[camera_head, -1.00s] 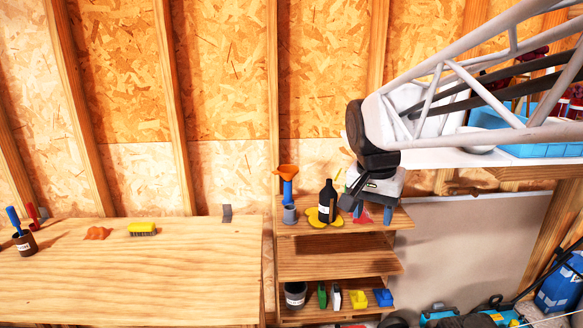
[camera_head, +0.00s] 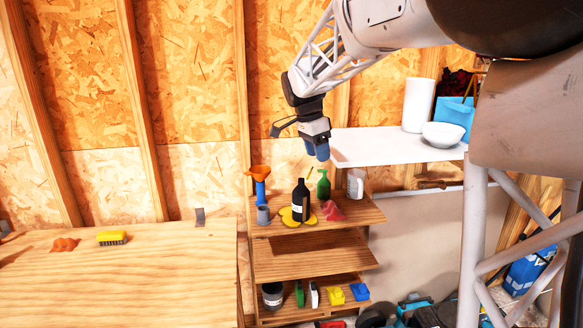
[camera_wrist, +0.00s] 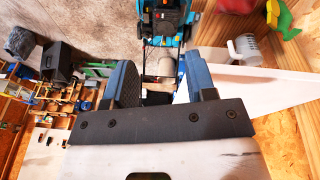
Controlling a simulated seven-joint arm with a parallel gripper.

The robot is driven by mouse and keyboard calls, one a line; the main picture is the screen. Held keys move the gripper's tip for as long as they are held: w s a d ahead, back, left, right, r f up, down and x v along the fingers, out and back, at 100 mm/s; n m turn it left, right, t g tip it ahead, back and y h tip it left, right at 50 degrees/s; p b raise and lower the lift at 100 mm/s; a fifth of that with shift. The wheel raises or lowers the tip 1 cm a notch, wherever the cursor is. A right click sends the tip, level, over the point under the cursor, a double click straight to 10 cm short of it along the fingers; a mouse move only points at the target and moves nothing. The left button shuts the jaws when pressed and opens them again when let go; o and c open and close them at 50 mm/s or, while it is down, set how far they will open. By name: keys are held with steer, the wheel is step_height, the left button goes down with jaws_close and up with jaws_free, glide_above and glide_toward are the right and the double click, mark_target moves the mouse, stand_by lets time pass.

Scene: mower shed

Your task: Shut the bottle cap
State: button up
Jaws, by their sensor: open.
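A dark bottle (camera_head: 300,203) with a pale label stands upright on the top board of the small wooden shelf, over a flat yellow patch (camera_head: 289,217). Its neck points up; whether its cap is open or shut is too small to tell. A green bottle (camera_head: 323,186) stands just behind and right of it; it also shows in the wrist view (camera_wrist: 283,20) at the top right. My gripper (camera_head: 319,151) hangs above the shelf, higher than both bottles and apart from them. In the wrist view, its blue fingers (camera_wrist: 160,78) are spread with nothing held between them.
A grey-white mug (camera_head: 355,183) and a red cloth-like thing (camera_head: 332,210) stand near on the same board. A white shelf (camera_head: 375,150) with a bowl (camera_head: 443,134) lies right of my gripper. The wooden workbench (camera_head: 130,280) is mostly clear.

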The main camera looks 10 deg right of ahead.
mark_target(310, 173)
steer(key=w+f+m, duration=0.2)
steer(key=w+m, duration=0.1)
steer(key=w, duration=0.7)
steer(key=w+f+m+g+h, duration=0.1)
steer(key=w+f+m, duration=0.2)
steer(key=w, duration=0.6)
steer(key=shift+w+f+m+g+h, duration=0.3)
steer(key=shift+w+m, duration=0.05)
steer(key=shift+m, duration=0.45)
steer(key=shift+d+f, duration=0.1)
steer(key=shift+x, duration=3.8)
steer(key=c, duration=0.9)
